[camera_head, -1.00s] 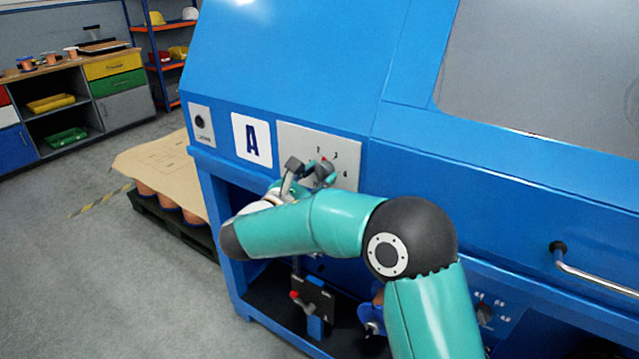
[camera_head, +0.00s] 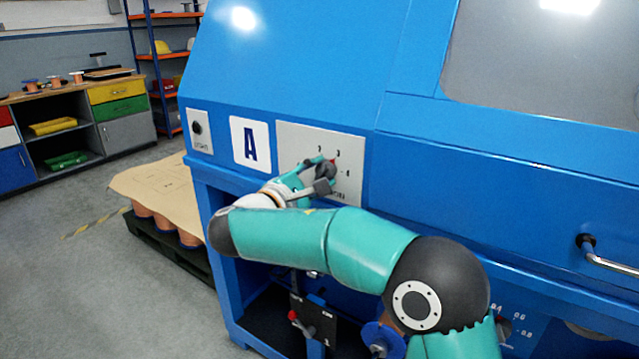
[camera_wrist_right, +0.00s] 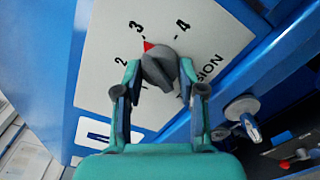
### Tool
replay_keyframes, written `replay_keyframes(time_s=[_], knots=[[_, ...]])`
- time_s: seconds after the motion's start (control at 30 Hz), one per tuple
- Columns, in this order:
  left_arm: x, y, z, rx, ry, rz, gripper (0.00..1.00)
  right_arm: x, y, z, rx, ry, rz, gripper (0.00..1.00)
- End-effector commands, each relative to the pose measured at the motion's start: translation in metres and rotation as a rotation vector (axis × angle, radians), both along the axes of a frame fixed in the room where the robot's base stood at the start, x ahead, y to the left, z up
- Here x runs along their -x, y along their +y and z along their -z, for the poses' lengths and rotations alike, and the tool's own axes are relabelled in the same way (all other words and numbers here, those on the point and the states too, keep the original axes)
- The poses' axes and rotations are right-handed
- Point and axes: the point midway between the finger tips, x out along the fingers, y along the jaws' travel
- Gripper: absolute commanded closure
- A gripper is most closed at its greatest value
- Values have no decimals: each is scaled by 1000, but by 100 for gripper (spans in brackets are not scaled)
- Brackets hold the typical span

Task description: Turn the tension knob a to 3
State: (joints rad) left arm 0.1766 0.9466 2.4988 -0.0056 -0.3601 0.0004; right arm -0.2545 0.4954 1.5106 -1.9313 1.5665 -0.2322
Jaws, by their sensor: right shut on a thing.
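The tension knob (camera_head: 326,170) is a dark grey knob on a light panel (camera_head: 350,190) to the right of the white "A" sign (camera_head: 250,142). In the right wrist view the knob (camera_wrist_right: 159,69) shows clearly, and its red pointer (camera_wrist_right: 149,45) points to the 3, between the 2 and the 4. My right gripper (camera_head: 321,177) is shut on the knob, one finger on each side. In the right wrist view the right gripper (camera_wrist_right: 160,82) shows teal and dark fingers beside it. My left gripper is in neither view.
The panel sits on a large blue machine (camera_head: 300,60). A metal handle (camera_head: 608,261) sticks out at the right. An open bay with a red-handled part (camera_head: 300,322) lies below. A pallet with reels (camera_head: 165,228) stands on the floor at the left.

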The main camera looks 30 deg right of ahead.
Motion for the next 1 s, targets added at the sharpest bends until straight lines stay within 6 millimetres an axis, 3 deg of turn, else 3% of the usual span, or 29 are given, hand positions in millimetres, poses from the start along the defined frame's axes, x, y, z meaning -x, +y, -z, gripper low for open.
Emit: replay_keyframes(time_s=[0.57,0.6,0.7,1.0], knots=[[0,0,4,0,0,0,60,-1,1,2,-15,-26,-5,95],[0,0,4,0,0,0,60,-1,1,2,-15,-26,-4,54],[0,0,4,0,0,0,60,0,1,2,-15,-27,-3,37],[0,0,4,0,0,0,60,0,0,1,-14,-29,0,35]])
